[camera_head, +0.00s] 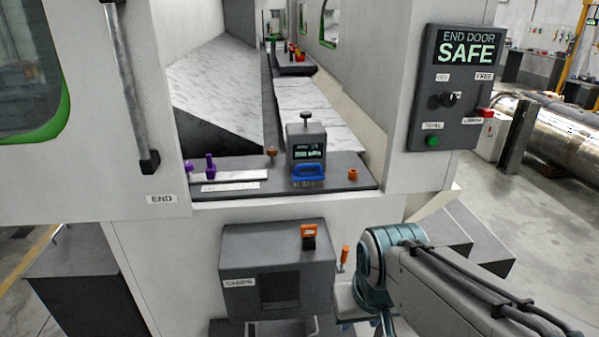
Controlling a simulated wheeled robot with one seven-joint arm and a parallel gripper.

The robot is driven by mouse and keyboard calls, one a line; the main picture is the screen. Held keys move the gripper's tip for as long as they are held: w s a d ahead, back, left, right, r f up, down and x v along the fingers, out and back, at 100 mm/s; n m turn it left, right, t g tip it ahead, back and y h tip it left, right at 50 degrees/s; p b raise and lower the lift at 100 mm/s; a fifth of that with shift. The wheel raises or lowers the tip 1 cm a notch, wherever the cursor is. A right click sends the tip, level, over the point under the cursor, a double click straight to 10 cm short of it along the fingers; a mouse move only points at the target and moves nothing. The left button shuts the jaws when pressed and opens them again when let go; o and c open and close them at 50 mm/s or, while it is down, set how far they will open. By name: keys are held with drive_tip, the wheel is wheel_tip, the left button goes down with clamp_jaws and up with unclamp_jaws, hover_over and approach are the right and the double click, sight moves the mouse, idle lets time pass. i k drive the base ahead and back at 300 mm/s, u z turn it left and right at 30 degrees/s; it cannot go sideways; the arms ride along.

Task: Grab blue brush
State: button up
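The blue brush (309,172) has a blue top with a handle loop and pale bristles beneath. It sits upright on the dark shelf (345,180) in the machine's opening, in front of a dark box (306,145) with a lit display and a knob on top. The brush is apart from my arm, which reaches in from the lower right, lower than the shelf.
A white plate with purple clamps (210,165) lies left of the brush; orange-brown knobs (353,174) stand on the shelf. A grey box (276,270) with an orange switch projects below. The control panel (453,88) reads "END DOOR SAFE". The opening's side walls flank the shelf.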

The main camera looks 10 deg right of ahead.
sight(304, 178)
drive_tip(key=u, duration=0.3)
drive_tip(key=k, duration=0.35)
drive_tip(key=u, duration=0.7)
drive_tip(key=i, duration=1.05)
drive_tip(key=z, duration=1.35)
drive_tip(key=i, duration=0.4)
drive_tip(key=z, duration=0.4)
